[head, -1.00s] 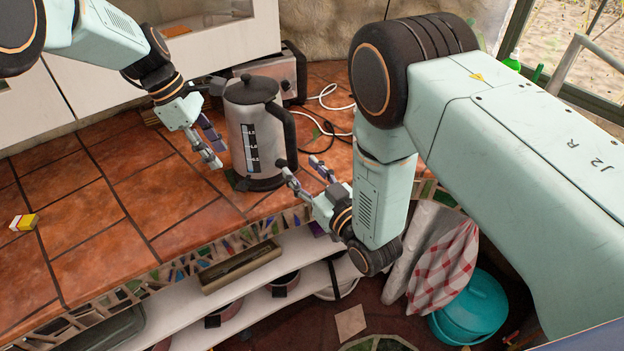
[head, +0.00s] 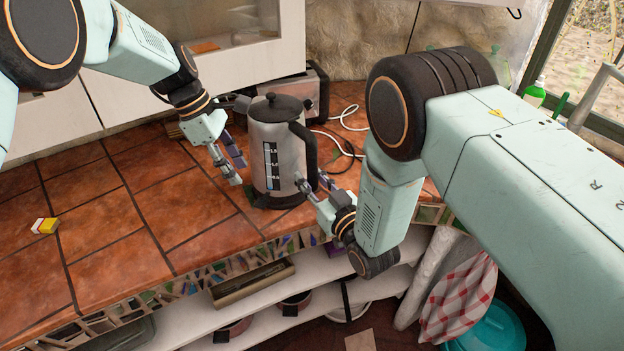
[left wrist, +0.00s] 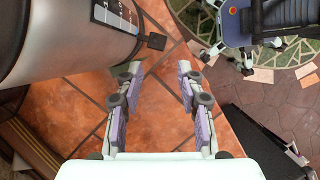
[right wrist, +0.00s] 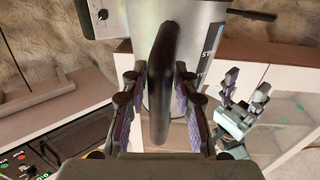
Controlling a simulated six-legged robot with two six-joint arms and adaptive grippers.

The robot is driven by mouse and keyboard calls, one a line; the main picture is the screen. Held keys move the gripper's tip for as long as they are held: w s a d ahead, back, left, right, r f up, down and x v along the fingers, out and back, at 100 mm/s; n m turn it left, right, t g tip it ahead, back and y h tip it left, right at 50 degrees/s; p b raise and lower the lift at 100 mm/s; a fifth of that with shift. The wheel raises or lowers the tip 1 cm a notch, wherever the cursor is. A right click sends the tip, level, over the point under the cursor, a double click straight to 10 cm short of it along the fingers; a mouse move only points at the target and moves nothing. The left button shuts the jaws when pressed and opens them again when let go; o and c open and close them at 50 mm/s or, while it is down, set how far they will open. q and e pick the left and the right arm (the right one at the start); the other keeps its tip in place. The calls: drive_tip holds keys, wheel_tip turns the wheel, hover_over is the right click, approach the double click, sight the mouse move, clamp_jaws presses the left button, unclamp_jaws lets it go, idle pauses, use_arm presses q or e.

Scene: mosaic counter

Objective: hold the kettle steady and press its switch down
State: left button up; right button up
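The kettle (head: 263,133), a steel cylinder with black lid, side handle and level window, stands upright on the tiled counter; it also shows in the left wrist view (left wrist: 55,48). A small black tab (left wrist: 156,41), which looks like its switch, sticks out near its base. My left gripper (head: 237,168) is open and empty, left of the kettle; its fingers (left wrist: 160,75) point toward the tab's side. My right gripper (head: 313,184) has its fingers on either side of the black handle (right wrist: 160,85). The fingers are apart, and I see no clear grip on the handle.
A metal appliance (head: 312,92) and a white cable (head: 345,120) lie behind the kettle. A yellow and white block (head: 45,226) sits far left on the counter. The counter's front edge is close to the kettle, with shelves (head: 300,270) below.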

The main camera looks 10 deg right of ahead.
drive_tip(key=shift+d, duration=0.1)
drive_tip(key=shift+c, duration=1.4)
use_arm(q)
drive_tip(key=shift+s, duration=0.1)
use_arm(e)
clamp_jaws()
use_arm(q)
drive_tip(key=shift+c, duration=0.5)
